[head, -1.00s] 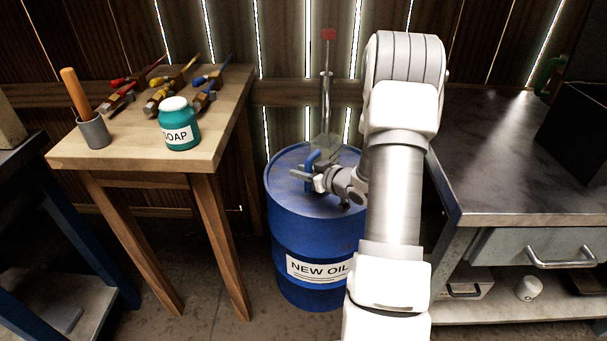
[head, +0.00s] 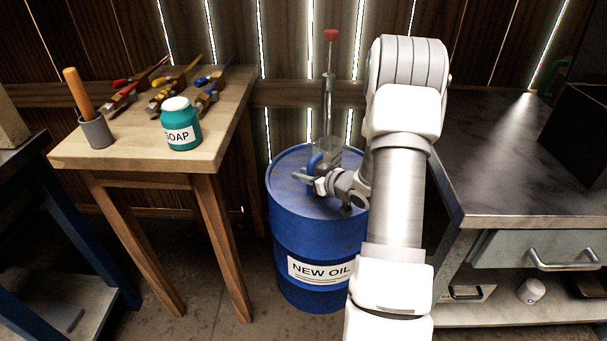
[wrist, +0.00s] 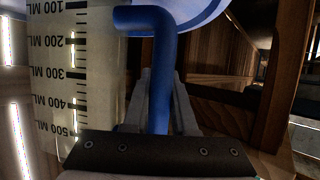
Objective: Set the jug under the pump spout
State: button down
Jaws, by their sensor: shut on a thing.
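The jug (head: 332,151) is clear, with a blue handle (head: 313,163). In the head view it is upright at the back of the blue drum's top, by the pump (head: 327,100), a thin upright rod with a red top. The spout is hard to make out, and I cannot tell whether the jug touches the drum. My gripper (head: 312,180) is shut on the handle. In the wrist view the jug's wall (wrist: 100,85) shows black ML marks upside down, and the handle (wrist: 160,75) runs between my fingers (wrist: 160,110).
The blue NEW OIL drum (head: 290,225) stands between a wooden table (head: 130,155) and a metal workbench (head: 490,165). The table holds a SOAP jar (head: 181,125), a grey cup (head: 96,132) and several tools. The drum top's front left is clear.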

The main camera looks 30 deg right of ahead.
jog(key=shift+f, duration=0.35)
jog(key=c, duration=0.6)
grip_release()
jog(key=shift+c, duration=0.2)
jog(key=shift+s, duration=0.1)
jog(key=p+v, duration=0.4)
jog(key=v, duration=1.3)
jog(key=shift+p, duration=0.35)
jog(key=shift+r, duration=0.25)
